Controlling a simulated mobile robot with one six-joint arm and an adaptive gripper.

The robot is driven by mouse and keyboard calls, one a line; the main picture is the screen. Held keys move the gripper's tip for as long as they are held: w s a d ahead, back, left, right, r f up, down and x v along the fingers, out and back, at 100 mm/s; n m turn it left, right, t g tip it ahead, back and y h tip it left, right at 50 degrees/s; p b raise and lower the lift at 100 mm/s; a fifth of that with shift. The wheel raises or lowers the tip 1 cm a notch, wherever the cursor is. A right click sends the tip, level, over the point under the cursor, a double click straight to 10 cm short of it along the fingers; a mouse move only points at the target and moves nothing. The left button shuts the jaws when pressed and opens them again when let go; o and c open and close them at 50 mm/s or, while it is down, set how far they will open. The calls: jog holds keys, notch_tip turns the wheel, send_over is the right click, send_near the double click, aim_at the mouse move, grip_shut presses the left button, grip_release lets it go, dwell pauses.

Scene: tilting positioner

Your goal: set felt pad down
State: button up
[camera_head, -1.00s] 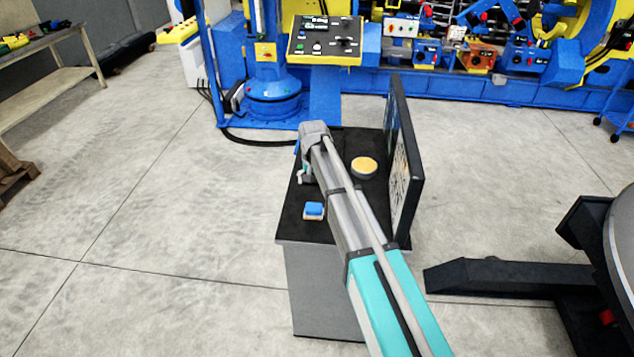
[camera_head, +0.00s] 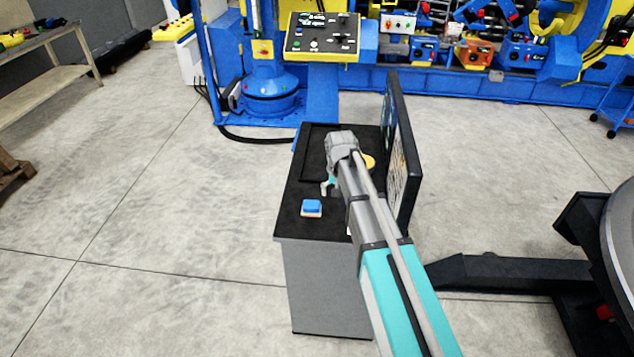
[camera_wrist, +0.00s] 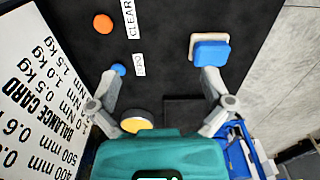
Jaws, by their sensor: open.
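A blue block on a pale base (camera_head: 312,208), which looks like the felt pad, lies flat on the black cabinet top (camera_head: 290,222) near its front left corner. My gripper (camera_head: 330,186) is over the cabinet top, behind the block in the head view. A yellow-topped round thing (camera_wrist: 137,121) is partly hidden by my gripper.
An upright balance card panel (camera_wrist: 45,100) stands along the cabinet's right edge in the head view. An orange disc (camera_wrist: 103,24) and a small blue disc (camera_wrist: 118,69) lie beside printed labels. A dark square outline (camera_head: 311,150) marks the top's back left, which is clear.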

jog(key=s+d, duration=1.5)
jog(key=s, duration=0.4)
jog(key=shift+s+d, duration=0.3)
jog(key=shift+d, duration=0.05)
